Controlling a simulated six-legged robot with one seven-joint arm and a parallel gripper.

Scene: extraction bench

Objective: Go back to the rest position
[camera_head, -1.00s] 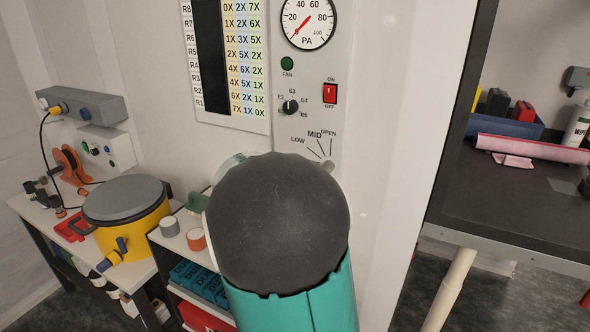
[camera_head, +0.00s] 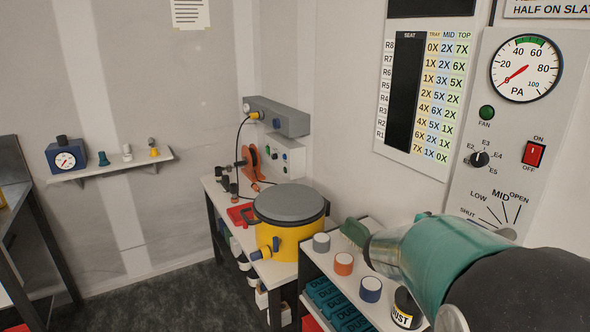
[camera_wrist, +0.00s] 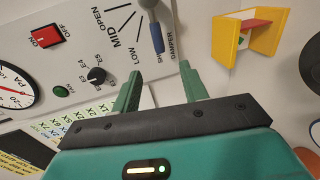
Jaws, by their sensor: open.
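My gripper (camera_wrist: 160,88) shows in the wrist view with its two green fingers apart and nothing between them. Beyond the fingertips is the light control panel (camera_wrist: 70,35). A lever with a blue handle (camera_wrist: 157,38) lies beside the panel's damper lettering, just past the fingers; I cannot tell the exact gap. In the head view my teal and dark arm fills the lower right, in front of the bottom of the panel (camera_head: 543,110). My fingers cannot be made out there.
A bench at the centre holds a yellow drum with a grey lid (camera_head: 290,222). A shelf unit beside it carries several small pots, including an orange-topped one (camera_head: 343,263), close to my arm. A wall shelf (camera_head: 112,165) is at left. Dark floor (camera_head: 165,295) is open at lower left.

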